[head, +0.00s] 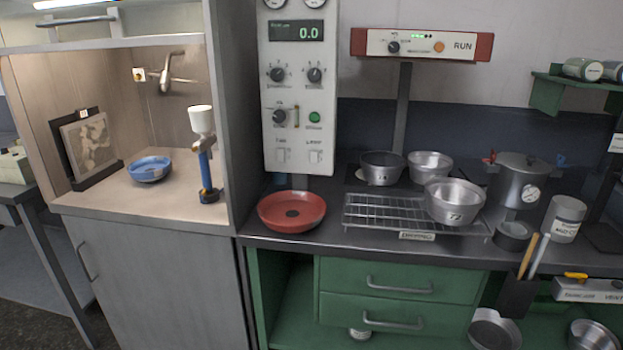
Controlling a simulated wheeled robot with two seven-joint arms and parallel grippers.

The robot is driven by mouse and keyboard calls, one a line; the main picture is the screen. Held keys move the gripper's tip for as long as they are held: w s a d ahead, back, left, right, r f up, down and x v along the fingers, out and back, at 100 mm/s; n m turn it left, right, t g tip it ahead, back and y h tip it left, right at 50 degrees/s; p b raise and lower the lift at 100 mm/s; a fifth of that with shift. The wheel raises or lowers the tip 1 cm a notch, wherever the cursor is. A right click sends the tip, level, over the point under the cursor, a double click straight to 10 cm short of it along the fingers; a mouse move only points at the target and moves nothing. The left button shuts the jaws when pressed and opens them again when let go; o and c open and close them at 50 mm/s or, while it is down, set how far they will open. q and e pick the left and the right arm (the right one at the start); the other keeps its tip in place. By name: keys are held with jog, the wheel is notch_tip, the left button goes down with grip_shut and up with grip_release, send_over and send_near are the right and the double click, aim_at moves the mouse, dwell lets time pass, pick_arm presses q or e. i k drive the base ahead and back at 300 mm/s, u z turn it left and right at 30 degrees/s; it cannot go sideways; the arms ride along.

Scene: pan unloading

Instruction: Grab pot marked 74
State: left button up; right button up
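A silver metal pot (455,201) sits on the right part of the wire drying rack (375,212); its front carries a small two-digit mark that starts with 7, the second digit too small to read surely. Behind the rack stand a darker pot (381,168) with a small pale label I cannot read and another silver pot (430,163) with no number that I can make out. Neither of my grippers shows in the head view.
A red dish (292,211) stands left of the rack. A lidded pressure vessel (518,180) and a labelled canister (564,218) stand at right. Open metal pans (495,330) (593,336) lie below the counter.

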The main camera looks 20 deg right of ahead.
aim_at(382, 169)
jog(key=u, duration=0.6)
jog(key=i, duration=1.55)
jog(key=z, duration=0.65)
